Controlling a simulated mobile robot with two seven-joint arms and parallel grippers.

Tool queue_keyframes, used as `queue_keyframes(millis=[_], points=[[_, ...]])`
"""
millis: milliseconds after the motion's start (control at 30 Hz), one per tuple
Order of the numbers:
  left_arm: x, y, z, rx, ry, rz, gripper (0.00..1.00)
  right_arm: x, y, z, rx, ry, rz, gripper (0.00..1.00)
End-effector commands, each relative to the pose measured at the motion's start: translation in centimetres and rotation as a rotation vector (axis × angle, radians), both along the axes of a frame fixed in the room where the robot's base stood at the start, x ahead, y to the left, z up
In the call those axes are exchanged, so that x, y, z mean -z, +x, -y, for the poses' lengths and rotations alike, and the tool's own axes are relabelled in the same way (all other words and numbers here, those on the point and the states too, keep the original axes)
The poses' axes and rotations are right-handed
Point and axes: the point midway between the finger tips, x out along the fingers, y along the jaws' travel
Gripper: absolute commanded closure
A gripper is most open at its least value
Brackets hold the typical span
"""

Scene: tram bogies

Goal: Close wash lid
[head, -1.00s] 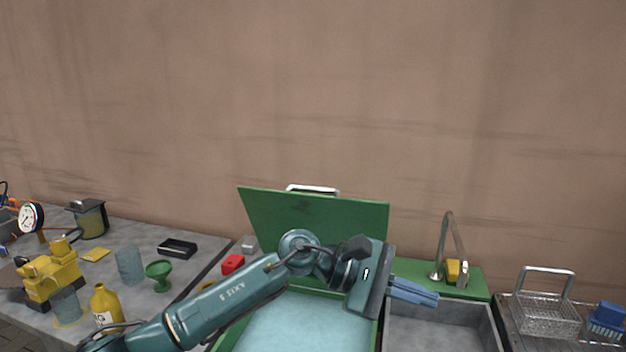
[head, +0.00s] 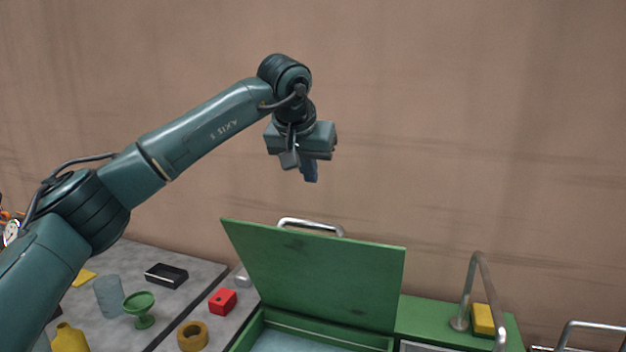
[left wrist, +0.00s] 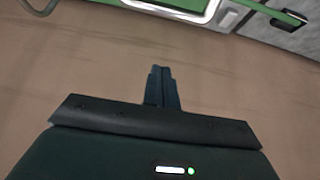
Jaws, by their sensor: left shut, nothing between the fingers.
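The green wash lid (head: 315,275) stands open, tilted up at the back of the green wash basin (head: 325,331). A metal handle (head: 311,225) shows at its top edge. In the left wrist view a pale metal handle (left wrist: 176,6) shows at the top edge beside a green strip. My left gripper (head: 311,176) is shut and empty. It hangs above the lid's top edge, fingers pointing down, apart from the lid. Its shut fingers show in the left wrist view (left wrist: 161,72). My right gripper is not in view.
A faucet (head: 474,290) and a yellow block (head: 482,319) stand right of the lid. A red block (head: 222,301), a tape roll (head: 192,336), a green goblet (head: 139,308) and a black tray (head: 166,275) lie to the left. The air above the lid is free.

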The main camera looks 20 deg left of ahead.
Motion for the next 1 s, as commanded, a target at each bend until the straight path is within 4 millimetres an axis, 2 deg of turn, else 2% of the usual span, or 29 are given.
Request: queue_keyframes(millis=[433,700,1000], points=[[7.3,4.4,0.2,0.000,-0.002,-0.003,1.00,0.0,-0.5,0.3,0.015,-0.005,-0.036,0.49],[7.7,1.6,0.1,0.003,-0.003,0.000,1.00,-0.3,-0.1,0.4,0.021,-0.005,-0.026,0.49],[8.0,0.5,0.1,0.002,-0.003,0.000,1.00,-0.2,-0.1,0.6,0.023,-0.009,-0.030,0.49]])
